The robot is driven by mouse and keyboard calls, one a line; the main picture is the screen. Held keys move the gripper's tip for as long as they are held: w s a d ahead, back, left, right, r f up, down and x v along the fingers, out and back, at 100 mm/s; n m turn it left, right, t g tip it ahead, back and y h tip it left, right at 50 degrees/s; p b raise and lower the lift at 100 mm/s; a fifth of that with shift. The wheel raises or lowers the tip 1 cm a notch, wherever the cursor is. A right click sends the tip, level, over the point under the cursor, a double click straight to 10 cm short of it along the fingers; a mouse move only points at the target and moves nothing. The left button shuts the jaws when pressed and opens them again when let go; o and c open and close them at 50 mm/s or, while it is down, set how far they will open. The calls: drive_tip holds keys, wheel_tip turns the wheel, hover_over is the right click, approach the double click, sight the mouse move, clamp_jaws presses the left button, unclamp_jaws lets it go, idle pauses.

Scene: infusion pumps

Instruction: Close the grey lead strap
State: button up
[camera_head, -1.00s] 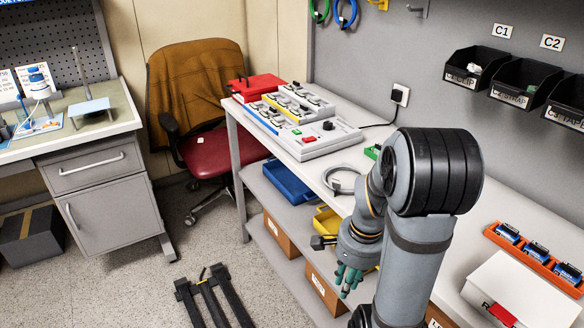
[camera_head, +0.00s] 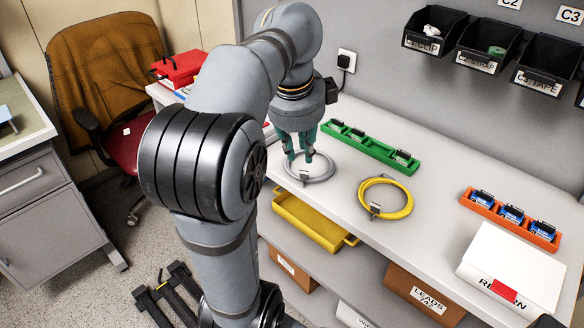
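The grey lead (camera_head: 329,175) lies coiled on the white bench top, in the middle of the head view. A small strap or tag (camera_head: 304,175) shows at the coil's front edge; whether it is open or closed is too small to tell. My gripper (camera_head: 298,162) points down over the back left part of the coil. Its teal fingers look apart, with nothing visible held between them. The fingers cover part of the coil, and I cannot tell whether they touch it.
A coiled yellow lead (camera_head: 398,212) lies to the right. A green rack (camera_head: 372,148) stands behind, an orange rack (camera_head: 508,222) farther right, and a white box (camera_head: 515,265) at the front right. Black wall bins (camera_head: 484,62) hang above. A yellow tray (camera_head: 310,222) sits on the shelf below.

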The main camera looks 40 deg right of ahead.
sight(304, 172)
drive_tip(key=b+x, duration=0.2)
drive_tip(key=x, duration=0.8)
drive_tip(key=shift+s+d, duration=0.1)
drive_tip(key=shift+s, duration=0.05)
drive_tip(key=shift+c, duration=1)
clamp_jaws()
